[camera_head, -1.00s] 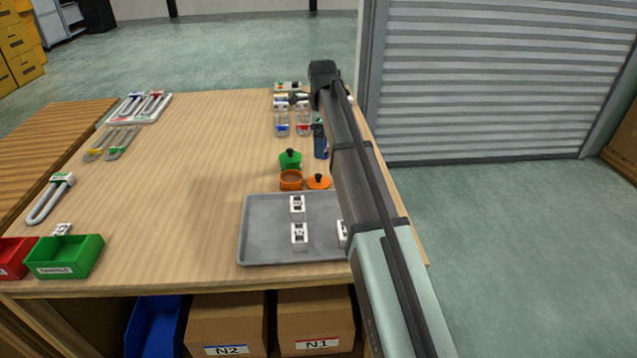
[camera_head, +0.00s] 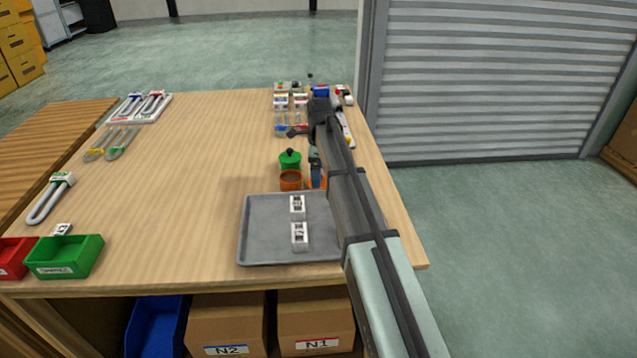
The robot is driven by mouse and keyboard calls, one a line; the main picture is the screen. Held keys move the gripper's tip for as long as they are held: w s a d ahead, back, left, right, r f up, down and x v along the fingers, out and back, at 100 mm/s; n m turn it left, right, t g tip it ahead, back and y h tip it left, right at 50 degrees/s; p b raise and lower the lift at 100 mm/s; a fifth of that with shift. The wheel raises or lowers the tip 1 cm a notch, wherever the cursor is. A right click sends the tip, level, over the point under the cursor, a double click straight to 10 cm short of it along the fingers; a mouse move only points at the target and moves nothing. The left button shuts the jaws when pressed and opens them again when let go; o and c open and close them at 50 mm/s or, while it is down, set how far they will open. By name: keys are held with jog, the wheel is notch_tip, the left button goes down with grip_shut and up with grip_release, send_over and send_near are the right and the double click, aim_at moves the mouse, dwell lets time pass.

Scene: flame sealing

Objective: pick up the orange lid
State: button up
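The orange lid (camera_head: 313,184) lies on the table next to the orange pot (camera_head: 290,180). Only a thin orange sliver of it shows at the left edge of my arm. My gripper (camera_head: 316,180) appears to be the dark blue part hanging down beside my arm, at the lid. My arm covers much of this spot. I cannot tell whether the fingers touch the lid or how far apart they are.
A green lidded pot (camera_head: 290,160) stands just behind the orange pot. A grey tray (camera_head: 268,238) with white labelled blocks (camera_head: 298,233) lies in front. Clear bottles (camera_head: 281,118) stand behind. The table's middle (camera_head: 180,180) is free.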

notch_tip(320, 180, down, 2)
jog(key=shift+c, duration=0.2)
jog(key=c, duration=0.9)
jog(key=shift+o, duration=0.2)
jog(key=shift+r, duration=0.1)
